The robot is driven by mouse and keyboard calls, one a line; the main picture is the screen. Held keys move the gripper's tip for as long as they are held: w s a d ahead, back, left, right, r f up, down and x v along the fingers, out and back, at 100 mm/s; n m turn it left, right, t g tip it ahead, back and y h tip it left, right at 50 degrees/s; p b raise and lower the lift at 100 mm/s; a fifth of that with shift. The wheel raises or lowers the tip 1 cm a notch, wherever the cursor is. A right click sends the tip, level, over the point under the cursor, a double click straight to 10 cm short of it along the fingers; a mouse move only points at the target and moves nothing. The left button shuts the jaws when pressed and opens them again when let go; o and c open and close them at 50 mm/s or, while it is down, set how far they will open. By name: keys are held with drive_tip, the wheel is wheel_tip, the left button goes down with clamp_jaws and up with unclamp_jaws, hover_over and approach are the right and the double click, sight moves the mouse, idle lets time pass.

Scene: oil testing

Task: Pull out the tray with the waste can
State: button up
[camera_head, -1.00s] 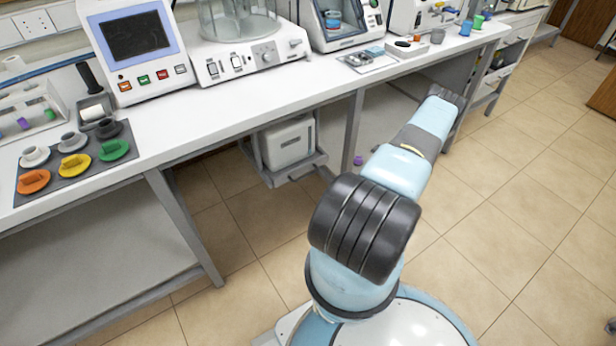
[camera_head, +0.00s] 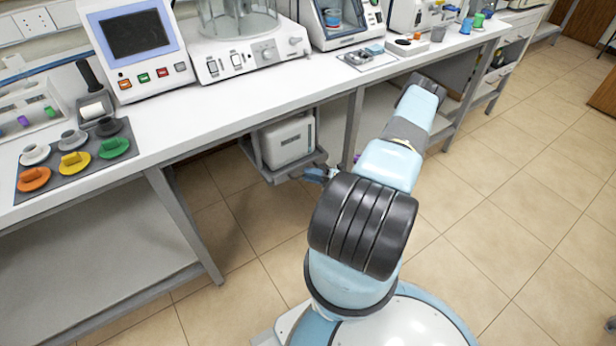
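The waste can (camera_head: 289,141) is a pale, boxy container under the bench. It stands on a grey tray (camera_head: 268,177) hung in a frame below the worktop. My gripper (camera_head: 312,174) shows as a small dark blue part at the tray's front right corner, close to the tray. I cannot tell if it touches the tray. My arm hides most of the wrist behind it, and the fingers are too small to tell open from shut.
The white bench (camera_head: 220,105) runs across above the tray. A bench leg (camera_head: 354,125) stands right of the tray, another (camera_head: 184,220) to its left. Instruments and a mat of coloured cups (camera_head: 75,160) stand on top. The tiled floor (camera_head: 245,225) before the tray is clear.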

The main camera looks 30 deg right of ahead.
clamp_jaws()
idle(0.4)
